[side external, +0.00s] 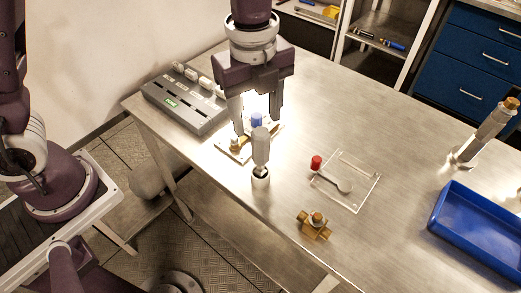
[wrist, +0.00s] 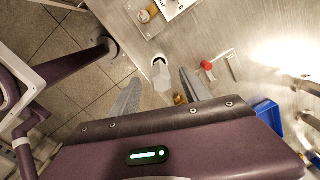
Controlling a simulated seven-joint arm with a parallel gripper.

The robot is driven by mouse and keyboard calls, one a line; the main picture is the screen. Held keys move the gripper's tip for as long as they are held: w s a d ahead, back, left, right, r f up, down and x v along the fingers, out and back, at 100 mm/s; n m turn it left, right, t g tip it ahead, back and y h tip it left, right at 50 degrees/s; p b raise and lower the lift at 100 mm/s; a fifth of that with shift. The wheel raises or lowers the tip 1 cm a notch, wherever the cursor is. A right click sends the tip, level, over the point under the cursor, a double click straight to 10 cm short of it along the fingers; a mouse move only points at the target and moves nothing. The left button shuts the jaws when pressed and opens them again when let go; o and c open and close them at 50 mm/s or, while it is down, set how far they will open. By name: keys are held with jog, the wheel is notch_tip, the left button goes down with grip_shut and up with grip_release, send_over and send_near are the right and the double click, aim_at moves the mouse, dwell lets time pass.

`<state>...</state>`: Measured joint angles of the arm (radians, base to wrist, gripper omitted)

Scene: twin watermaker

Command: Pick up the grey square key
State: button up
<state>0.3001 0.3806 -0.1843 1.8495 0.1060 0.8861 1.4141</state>
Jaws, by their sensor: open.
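A grey upright piece (side external: 260,147), which looks like the grey square key, stands at the table's near edge.
A board with a blue knob (side external: 257,119) lies behind the gripper. A grey panel box (side external: 187,101) stands at the left. A red cap (side external: 316,162) and clear tray (side external: 367,202) lie right, a brass fitting (side external: 314,224) in front, a blue bin (side external: 480,231) far right.

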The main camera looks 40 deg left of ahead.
aim_at(265, 130)
jog(key=f, duration=0.1)
jog(key=d+m, duration=0.1)
jog(key=f, duration=0.1)
jog(key=shift+w+d+f+m, duration=0.15)
jog(key=shift+d+f+m, duration=0.1)
jog(key=shift+f+m, duration=0.05)
jog(key=f, duration=0.3)
jog(key=s+f, duration=0.1)
jog(key=f, duration=0.1)
jog(key=shift+a+f, duration=0.15)
jog(key=shift+f, duration=0.15)
jog(key=shift+w+f, duration=0.1)
jog(key=shift+f, duration=0.35)
grip_shut()
